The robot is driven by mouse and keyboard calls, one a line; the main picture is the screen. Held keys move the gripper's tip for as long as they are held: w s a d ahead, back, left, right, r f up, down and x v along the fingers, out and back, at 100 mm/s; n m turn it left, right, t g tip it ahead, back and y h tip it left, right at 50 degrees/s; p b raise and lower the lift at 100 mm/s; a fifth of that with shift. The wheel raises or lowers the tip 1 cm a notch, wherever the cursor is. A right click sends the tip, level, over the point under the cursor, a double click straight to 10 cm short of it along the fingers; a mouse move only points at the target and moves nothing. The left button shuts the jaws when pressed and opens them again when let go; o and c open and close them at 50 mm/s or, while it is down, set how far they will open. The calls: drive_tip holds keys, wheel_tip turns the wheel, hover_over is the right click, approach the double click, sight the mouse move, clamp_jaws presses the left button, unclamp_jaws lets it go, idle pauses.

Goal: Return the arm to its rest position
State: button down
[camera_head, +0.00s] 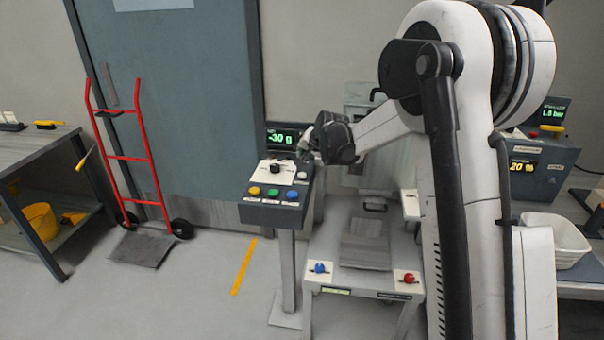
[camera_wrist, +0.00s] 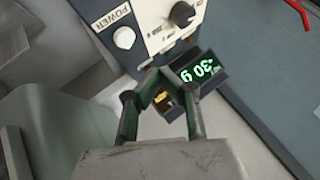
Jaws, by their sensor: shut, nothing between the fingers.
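My arm reaches from the right side of the head view towards the control pedestal (camera_head: 274,212). My gripper (camera_head: 308,142) is next to the pedestal's display, beside and a little above the panel. In the wrist view my gripper (camera_wrist: 160,80) has its green-edged fingers drawn together with nothing between them. Beyond the fingertips are the display (camera_wrist: 196,70) reading -30 g, a black knob (camera_wrist: 182,14) and a white POWER button (camera_wrist: 124,38). I cannot tell whether the fingers touch the panel.
A low machine stand (camera_head: 365,285) with blue and red knobs is below my arm. A console (camera_head: 540,165) and a white basket (camera_head: 555,238) are at right.

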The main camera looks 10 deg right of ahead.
drive_tip(key=s+r+n, duration=0.1)
drive_tip(key=s+r, duration=0.3)
drive_tip(key=s, duration=0.4)
drive_tip(key=s+a+r+n+g+h, duration=0.1)
drive_tip(key=s+r, duration=0.3)
drive_tip(key=s, duration=0.4)
drive_tip(key=s+r+n, duration=0.1)
drive_tip(key=s+r, duration=0.4)
drive_tip(key=s, duration=0.3)
drive_tip(key=s+f+n, duration=0.1)
drive_tip(key=s+f, duration=0.1)
drive_tip(key=s, duration=1.1)
drive_tip(key=s+f+n+g+h, duration=0.1)
drive_tip(key=s+f+n, duration=0.1)
drive_tip(key=s, duration=1.2)
drive_tip(key=shift+d+f, duration=0.45)
drive_tip(key=shift+f, duration=0.3)
